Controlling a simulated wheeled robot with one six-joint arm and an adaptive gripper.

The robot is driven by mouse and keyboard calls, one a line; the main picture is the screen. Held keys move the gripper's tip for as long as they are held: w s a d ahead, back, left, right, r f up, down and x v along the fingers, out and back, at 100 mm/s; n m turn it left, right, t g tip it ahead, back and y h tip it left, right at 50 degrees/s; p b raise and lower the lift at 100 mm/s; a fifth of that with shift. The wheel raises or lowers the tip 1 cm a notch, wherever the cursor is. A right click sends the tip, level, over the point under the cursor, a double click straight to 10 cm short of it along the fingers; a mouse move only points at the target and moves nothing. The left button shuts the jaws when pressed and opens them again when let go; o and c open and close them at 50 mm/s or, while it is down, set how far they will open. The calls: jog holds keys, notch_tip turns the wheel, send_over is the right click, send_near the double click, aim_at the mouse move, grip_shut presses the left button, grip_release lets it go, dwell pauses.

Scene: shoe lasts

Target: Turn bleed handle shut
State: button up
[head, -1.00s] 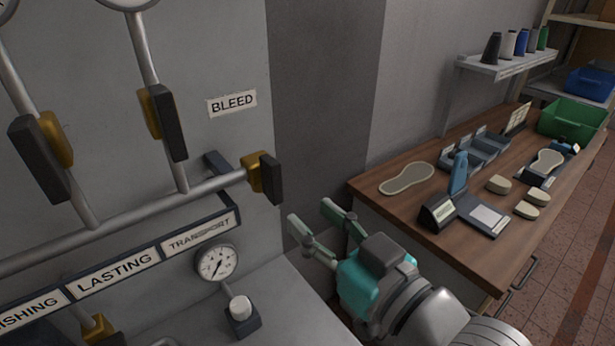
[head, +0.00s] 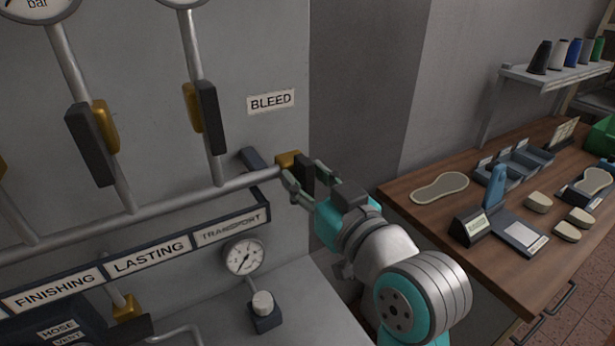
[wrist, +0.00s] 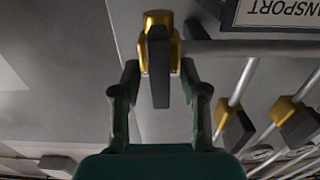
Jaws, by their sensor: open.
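The bleed handle (head: 306,172) is a dark bar on a brass valve body (head: 288,160) at the right end of the horizontal pipe, below the BLEED label (head: 271,101). In the wrist view the dark handle (wrist: 159,75) points from the brass body (wrist: 161,22) toward my gripper. My gripper (head: 308,180) is open, with one finger on each side of the handle. In the wrist view my gripper (wrist: 158,75) shows gaps between both fingers and the handle. The fingers partly hide the handle in the head view.
Other dark handles on brass valves (head: 90,145) (head: 207,117) sit on the upright pipes to the left. A gauge (head: 244,256) and a white knob (head: 263,303) are below the pipe. A wooden bench (head: 400,190) with tools stands to the right.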

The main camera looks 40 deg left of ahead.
grip_shut()
jog(key=shift+m, duration=0.3)
jog(key=m, duration=0.3)
jog(key=shift+w+m, duration=0.2)
jog(key=shift+m, duration=0.2)
jog(key=m, duration=0.4)
jog(key=shift+w+f+m, duration=0.1)
jog(key=shift+m, duration=0.2)
jog(key=m, duration=0.4)
jog(key=shift+w+d+f, duration=0.1)
jog(key=shift+f, duration=0.05)
jog(key=shift+f+m, duration=0.15)
jog(key=shift+m, duration=2.35)
